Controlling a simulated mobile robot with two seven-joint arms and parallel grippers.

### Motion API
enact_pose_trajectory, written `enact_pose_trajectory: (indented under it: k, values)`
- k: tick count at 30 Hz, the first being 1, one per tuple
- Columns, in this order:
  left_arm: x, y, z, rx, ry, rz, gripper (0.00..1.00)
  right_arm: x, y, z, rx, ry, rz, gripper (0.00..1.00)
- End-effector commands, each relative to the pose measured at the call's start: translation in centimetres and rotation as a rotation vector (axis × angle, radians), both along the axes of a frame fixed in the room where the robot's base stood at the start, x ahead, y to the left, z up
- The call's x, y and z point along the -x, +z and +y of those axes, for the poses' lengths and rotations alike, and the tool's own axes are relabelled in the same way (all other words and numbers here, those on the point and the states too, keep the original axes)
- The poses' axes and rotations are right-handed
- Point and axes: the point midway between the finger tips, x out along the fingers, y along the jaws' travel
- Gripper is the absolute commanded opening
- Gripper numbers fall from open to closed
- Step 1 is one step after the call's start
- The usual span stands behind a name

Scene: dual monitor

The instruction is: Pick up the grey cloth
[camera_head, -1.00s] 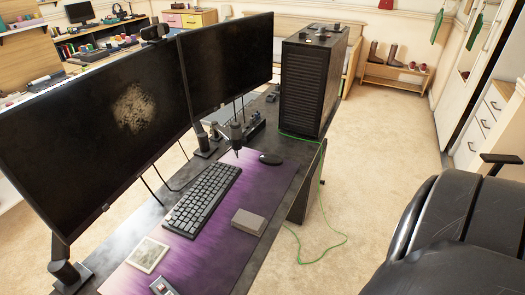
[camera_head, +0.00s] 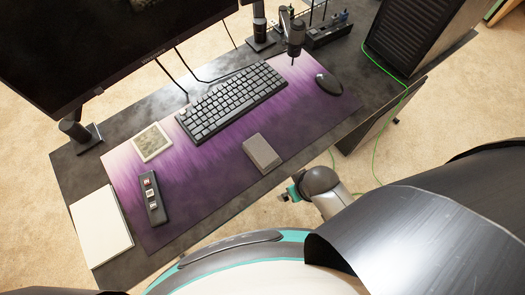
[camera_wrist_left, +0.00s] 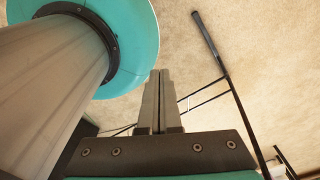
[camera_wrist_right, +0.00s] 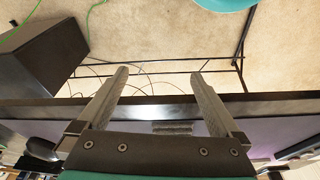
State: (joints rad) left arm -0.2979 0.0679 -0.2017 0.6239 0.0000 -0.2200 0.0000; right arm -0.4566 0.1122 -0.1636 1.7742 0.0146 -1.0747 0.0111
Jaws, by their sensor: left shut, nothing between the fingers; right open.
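The grey cloth (camera_head: 262,152) looks like a small folded block. It lies on the purple desk mat (camera_head: 205,190) near the desk's front edge. In the right wrist view it seems to be the grey strip (camera_wrist_right: 172,127) seen between the fingers, beyond the desk edge. My right gripper (camera_wrist_right: 158,76) is open and empty. In the head view a wrist of mine, probably the right (camera_head: 320,184), is in front of the desk, to the lower right of the cloth and apart from it. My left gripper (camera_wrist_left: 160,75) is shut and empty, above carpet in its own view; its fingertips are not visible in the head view.
A keyboard (camera_head: 231,100), mouse (camera_head: 329,84), framed picture (camera_head: 152,142), small keypad (camera_head: 152,198) and white box (camera_head: 100,226) lie around the cloth. A green cable (camera_head: 402,105) hangs at the desk's right end.

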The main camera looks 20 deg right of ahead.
Motion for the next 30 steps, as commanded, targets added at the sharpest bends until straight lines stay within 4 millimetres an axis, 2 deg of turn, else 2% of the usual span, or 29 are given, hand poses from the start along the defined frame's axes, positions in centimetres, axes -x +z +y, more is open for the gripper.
enact_pose_trajectory:
  k: [3, 6, 13, 17, 22, 30]
  values:
    - [0.1, -0.2, 0.7, -0.010, -0.003, 0.001, 0.00, -3.7, 3.5, 2.3, -0.056, 0.020, -0.038, 1.00]
    - [0.3, -0.3, 1.0, -0.014, -0.004, 0.004, 0.00, -5.9, 5.0, 4.2, -0.103, 0.039, -0.044, 1.00]
    - [0.3, -0.5, 1.2, -0.017, -0.002, 0.007, 0.00, -10.4, 9.4, 8.5, -0.186, 0.112, -0.030, 1.00]
    - [0.4, -0.6, 1.2, -0.017, -0.002, 0.007, 0.00, -12.0, 12.1, 10.1, -0.188, 0.168, 0.017, 1.00]
    - [0.4, -0.8, 1.2, -0.016, -0.002, 0.007, 0.00, -12.9, 15.1, 9.7, -0.121, 0.207, 0.098, 1.00]
    - [0.4, -1.0, 1.0, -0.013, -0.001, 0.007, 0.00, -13.3, 17.9, 6.5, 0.019, 0.188, 0.203, 1.00]
